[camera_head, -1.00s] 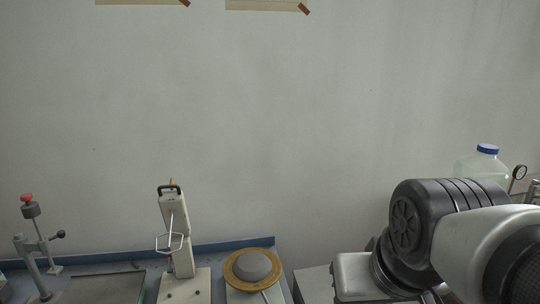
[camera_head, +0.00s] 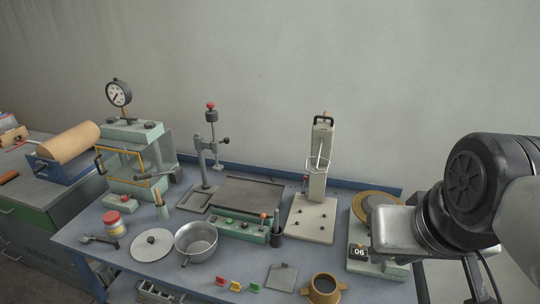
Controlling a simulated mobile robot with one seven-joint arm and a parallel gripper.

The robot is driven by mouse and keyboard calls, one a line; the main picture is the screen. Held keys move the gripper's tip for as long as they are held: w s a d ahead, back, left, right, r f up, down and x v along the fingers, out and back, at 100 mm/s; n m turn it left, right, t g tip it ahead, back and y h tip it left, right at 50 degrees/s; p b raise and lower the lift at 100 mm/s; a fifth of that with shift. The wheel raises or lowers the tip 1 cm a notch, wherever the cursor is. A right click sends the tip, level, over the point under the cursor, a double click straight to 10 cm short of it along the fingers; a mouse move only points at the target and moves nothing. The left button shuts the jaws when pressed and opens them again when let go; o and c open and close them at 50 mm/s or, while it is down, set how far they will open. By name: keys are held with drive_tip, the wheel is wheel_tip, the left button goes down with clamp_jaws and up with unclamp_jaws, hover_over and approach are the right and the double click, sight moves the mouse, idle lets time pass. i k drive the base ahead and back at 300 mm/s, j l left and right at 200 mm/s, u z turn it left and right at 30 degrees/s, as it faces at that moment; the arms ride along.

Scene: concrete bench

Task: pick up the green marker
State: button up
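A small green marker (camera_head: 254,288) stands near the front edge of the bench, at the right end of a short row. A yellow marker (camera_head: 236,286) and a red marker (camera_head: 222,281) stand to its left, with small gaps between them. My arm shows at the right of the picture, well to the right of the markers. Its fingertips are not in view, so I cannot see whether the gripper holds anything.
The blue-edged bench (camera_head: 80,236) is crowded. A metal pot (camera_head: 196,243) stands behind and left of the markers, a green control box (camera_head: 240,229) behind them. A grey plate (camera_head: 282,277) and a brown ring-shaped bowl (camera_head: 323,290) lie to their right.

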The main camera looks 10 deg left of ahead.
sight(254, 288)
drive_tip(key=j+u, duration=0.2)
drive_tip(key=u, duration=0.15)
drive_tip(key=j+u, duration=0.15)
drive_tip(key=u, duration=0.2)
drive_tip(key=k, duration=0.35)
drive_tip(key=j+z, duration=0.45)
drive_tip(key=j, duration=0.35)
drive_tip(key=i, duration=0.3)
drive_tip(key=i+j+z, duration=0.25)
drive_tip(key=j+z, duration=0.3)
drive_tip(key=i+j, duration=0.05)
drive_tip(key=j, duration=0.05)
